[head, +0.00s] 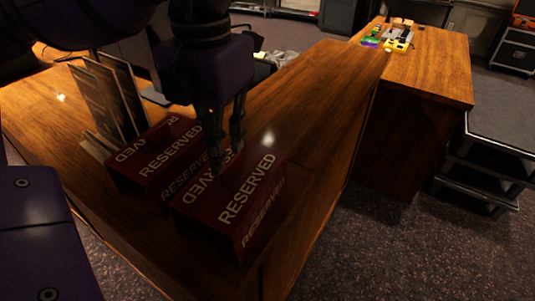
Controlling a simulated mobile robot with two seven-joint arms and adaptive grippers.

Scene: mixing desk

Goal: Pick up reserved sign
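Two dark red signs with pale RESERVED lettering lie side by side on the wooden desk. The nearer, right sign (245,205) is close to the desk's front edge. The fingers look apart. I cannot tell whether they touch the sign. My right gripper is not in view.
Several dark upright panels (105,95) stand in a holder left of the signs. The wooden desk (310,85) stretches away to the back right, where a yellow object (398,45) and other small coloured items lie. Dark steps (480,180) stand at the right.

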